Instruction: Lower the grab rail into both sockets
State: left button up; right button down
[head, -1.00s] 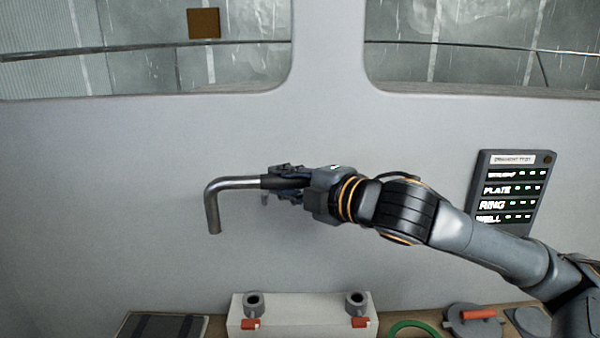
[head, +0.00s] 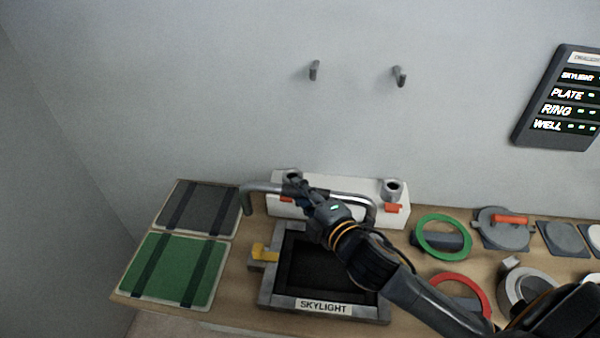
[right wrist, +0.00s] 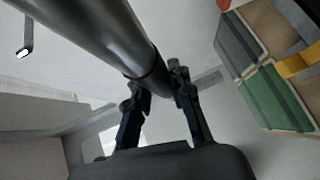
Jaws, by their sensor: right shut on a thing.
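The grab rail (head: 265,187) is a grey metal tube with both ends bent down. My right gripper (head: 297,189) is shut on its straight middle part, and the tube also crosses the right wrist view (right wrist: 105,32) between the fingers (right wrist: 158,92). A white block bears two upright round sockets, the left socket (head: 292,176) and the right socket (head: 392,188). In the head view the rail's left leg (head: 247,206) appears left of the block and its right leg (head: 373,214) left of the right socket. Both legs look outside the sockets. My left gripper is out of view.
Below the rail lies a dark frame marked SKYLIGHT (head: 323,307) with a yellow handle (head: 263,253). Green (head: 172,268) and grey (head: 200,208) panels lie left. A green ring (head: 443,217), a red ring (head: 484,293) and round plates lie right. Two hooks (head: 399,76) stick out of the wall.

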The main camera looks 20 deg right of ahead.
jog(key=w+d+r+y, duration=0.1)
jog(key=w+d, duration=0.4)
jog(key=d, duration=0.3)
jog(key=w+d+r, duration=0.2)
jog(key=w+d, duration=0.4)
jog(key=d, duration=0.2)
notch_tip(320, 180, down, 8)
jog(key=b, duration=0.6)
jog(key=shift+s+f+n, duration=0.15)
jog(key=shift+s+n, duration=0.05)
jog(key=shift+n, duration=0.1)
dwell(0.5)
